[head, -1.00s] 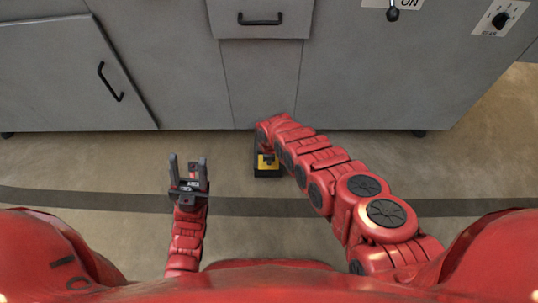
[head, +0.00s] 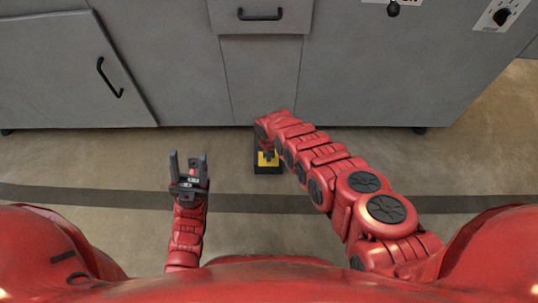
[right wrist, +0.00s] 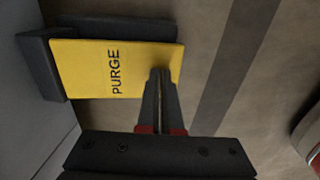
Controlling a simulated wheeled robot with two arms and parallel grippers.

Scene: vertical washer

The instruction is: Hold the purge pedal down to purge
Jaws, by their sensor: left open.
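The purge pedal is a yellow plate (head: 264,163) on a dark base on the floor, at the foot of the grey machine. In the right wrist view the plate (right wrist: 95,68) reads "PURGE". My right gripper (right wrist: 160,72) is shut, with its fingers together and nothing between them. Its fingertips overlap the right part of the plate in that view; I cannot tell whether they touch it or how far it is pressed. In the head view my right arm partly hides the gripper and pedal. My left gripper (head: 187,155) is open and empty, left of the pedal.
The grey machine front (head: 390,80) stands behind the pedal. It has a door handle (head: 110,77) at left, a drawer handle (head: 260,15) above, and a knob (head: 502,17) at upper right. The floor (head: 120,170) around the pedal is clear, with a dark stripe.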

